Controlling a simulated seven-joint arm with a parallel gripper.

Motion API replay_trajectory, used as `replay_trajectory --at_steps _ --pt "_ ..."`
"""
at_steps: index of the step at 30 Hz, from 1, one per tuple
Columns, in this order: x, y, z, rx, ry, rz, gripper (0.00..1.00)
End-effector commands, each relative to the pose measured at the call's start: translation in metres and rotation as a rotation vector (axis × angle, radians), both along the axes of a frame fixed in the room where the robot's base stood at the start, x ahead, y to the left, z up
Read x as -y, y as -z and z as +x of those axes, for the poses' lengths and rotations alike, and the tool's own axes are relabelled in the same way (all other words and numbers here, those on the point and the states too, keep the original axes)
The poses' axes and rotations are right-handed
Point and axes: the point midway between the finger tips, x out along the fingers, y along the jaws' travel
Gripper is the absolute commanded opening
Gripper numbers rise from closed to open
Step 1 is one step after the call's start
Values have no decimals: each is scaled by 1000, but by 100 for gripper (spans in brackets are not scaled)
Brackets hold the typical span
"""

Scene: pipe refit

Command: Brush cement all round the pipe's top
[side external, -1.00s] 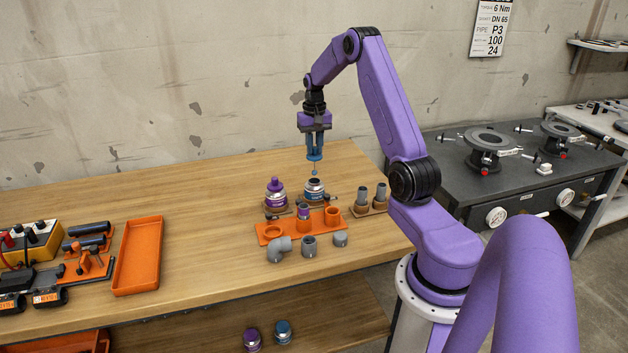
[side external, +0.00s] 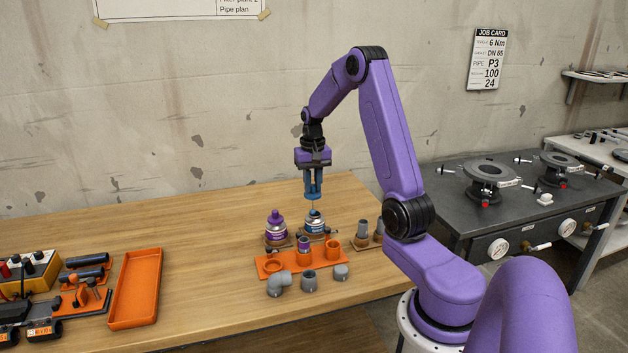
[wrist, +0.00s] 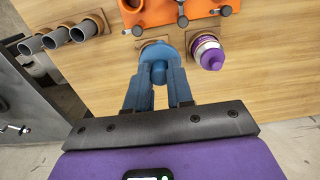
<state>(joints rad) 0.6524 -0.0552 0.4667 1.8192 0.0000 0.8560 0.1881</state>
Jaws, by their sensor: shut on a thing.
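My gripper (side external: 313,186) is shut on a blue cap (wrist: 158,74) with a thin stem hanging below it. In the side view the stem is right over the open mouth of the blue-labelled cement can (side external: 315,224); its blue tip is at the mouth, and I cannot tell how far inside. In the wrist view the cap and fingers hide most of that can. A short pipe with a purple top (side external: 303,246) stands upright in the orange stand (side external: 270,266), in front of the can.
A purple-capped can (side external: 275,226) stands just left of the cement can. Grey pipes (side external: 363,229) stand to the right. Grey fittings (side external: 307,281) lie in front of the stand. An orange tray (side external: 136,288) lies left; the table between is clear.

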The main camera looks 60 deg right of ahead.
Motion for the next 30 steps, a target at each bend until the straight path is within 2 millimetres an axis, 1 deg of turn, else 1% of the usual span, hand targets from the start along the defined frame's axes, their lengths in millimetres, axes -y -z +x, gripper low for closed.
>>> replay_trajectory --at_steps 1,3,6,10,17,30 --pt "-12 -1 -6 1 -2 -1 0" --pt "-25 -1 -14 0 -2 0 0" --pt "-40 -1 -24 1 0 -1 0" --pt "-53 0 -32 0 0 0 0" --pt "-58 5 -36 -1 1 1 0" --pt "-58 34 -36 -3 1 1 0"
